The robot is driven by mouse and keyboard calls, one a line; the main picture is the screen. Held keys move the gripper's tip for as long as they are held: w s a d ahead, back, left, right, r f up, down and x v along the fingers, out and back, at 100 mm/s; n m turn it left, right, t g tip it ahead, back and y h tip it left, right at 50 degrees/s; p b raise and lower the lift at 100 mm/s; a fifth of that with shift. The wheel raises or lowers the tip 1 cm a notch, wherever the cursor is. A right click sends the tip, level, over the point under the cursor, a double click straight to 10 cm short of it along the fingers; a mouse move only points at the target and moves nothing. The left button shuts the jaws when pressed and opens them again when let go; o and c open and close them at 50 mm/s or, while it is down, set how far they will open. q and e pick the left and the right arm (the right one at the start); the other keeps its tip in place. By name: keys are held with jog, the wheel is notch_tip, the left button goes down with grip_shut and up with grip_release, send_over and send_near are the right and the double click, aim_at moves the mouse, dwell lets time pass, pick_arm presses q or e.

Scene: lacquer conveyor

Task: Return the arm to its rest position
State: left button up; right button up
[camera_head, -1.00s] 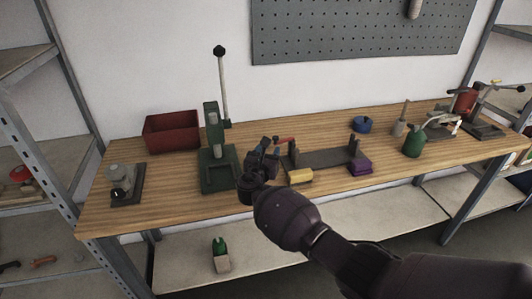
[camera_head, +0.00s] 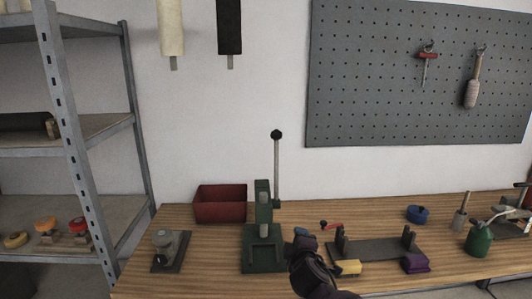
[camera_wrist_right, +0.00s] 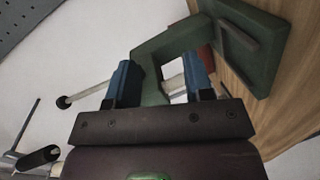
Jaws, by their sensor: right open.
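My right arm comes in at the bottom of the head view, and its gripper (camera_head: 301,233) is just right of the green lever press (camera_head: 264,248) on the wooden bench (camera_head: 210,273). In the right wrist view the two blue fingers (camera_wrist_right: 160,80) stand wide apart, with nothing held between them. The green press also shows there (camera_wrist_right: 255,45), behind the fingers, its lever reaching left. I cannot tell how far the fingers are from the press. My left gripper is not in view.
A red bin (camera_head: 220,204) stands behind the press, and a small grey device (camera_head: 169,250) is to its left. Right of my gripper are a dark fixture (camera_head: 375,250), a yellow block (camera_head: 348,268), a purple block (camera_head: 415,263) and a green can (camera_head: 479,238). A metal shelf (camera_head: 82,150) stands at left.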

jog(key=s+d+f+m+g, duration=0.1)
jog(key=s+d+f+m, duration=0.3)
jog(key=s, duration=0.9)
jog(key=s+d+f+m+g, duration=0.1)
jog(key=s+d+f+m, duration=0.4)
jog(key=s+d+f, duration=0.3)
jog(key=s+d+f+m+g, duration=0.2)
jog(key=s+d+f+m, duration=0.3)
jog(key=s, duration=1.2)
jog(key=shift+s+d+f+h, duration=0.4)
jog(key=shift+d+f, duration=0.3)
jog(key=shift+f, duration=0.1)
jog(key=shift+c, duration=0.4)
